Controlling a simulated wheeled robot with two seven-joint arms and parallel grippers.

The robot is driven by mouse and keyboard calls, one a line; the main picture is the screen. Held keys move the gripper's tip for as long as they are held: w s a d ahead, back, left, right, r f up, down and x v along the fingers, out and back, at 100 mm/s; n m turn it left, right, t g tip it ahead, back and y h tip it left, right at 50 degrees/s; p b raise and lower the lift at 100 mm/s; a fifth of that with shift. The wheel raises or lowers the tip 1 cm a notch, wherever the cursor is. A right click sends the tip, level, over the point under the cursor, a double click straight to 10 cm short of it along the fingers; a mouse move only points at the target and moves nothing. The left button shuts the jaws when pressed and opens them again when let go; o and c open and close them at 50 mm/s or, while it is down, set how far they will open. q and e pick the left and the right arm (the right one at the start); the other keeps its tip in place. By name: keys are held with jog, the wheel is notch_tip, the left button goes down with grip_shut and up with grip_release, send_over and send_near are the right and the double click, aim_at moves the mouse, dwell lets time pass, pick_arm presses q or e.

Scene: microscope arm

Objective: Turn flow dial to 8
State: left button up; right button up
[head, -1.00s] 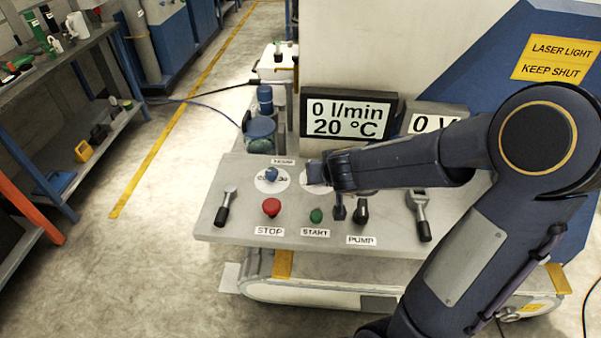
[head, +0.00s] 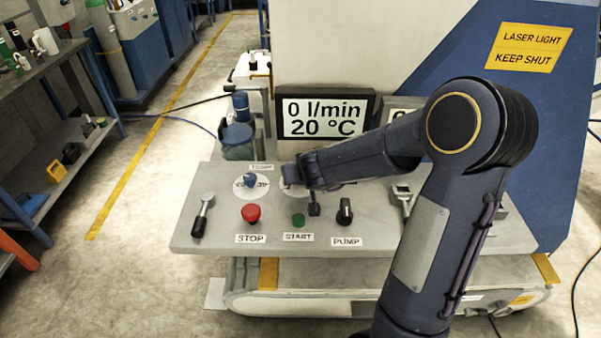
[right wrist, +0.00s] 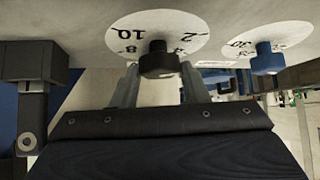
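The flow dial is a white disc (right wrist: 157,24) with black numbers, 10, 8 and 2 among them, and a black knob (right wrist: 157,60) at its centre in the right wrist view. In the head view only part of this disc shows beside my right gripper (head: 288,178), which covers its knob. My right gripper (right wrist: 160,80) is open, with one finger on each side of the knob and small gaps visible. The knob's pointer is not readable. The display (head: 325,118) reads 0 l/min and 20 °C. My left gripper is out of view.
The temperature dial with a blue knob (head: 250,181) is close beside the flow dial. A red STOP button (head: 250,213), green START button (head: 298,220) and black PUMP switch (head: 345,212) lie nearer the panel's front. A lever (head: 203,213) stands at left.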

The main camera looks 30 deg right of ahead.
jog(key=c, duration=0.5)
jog(key=shift+c, duration=0.2)
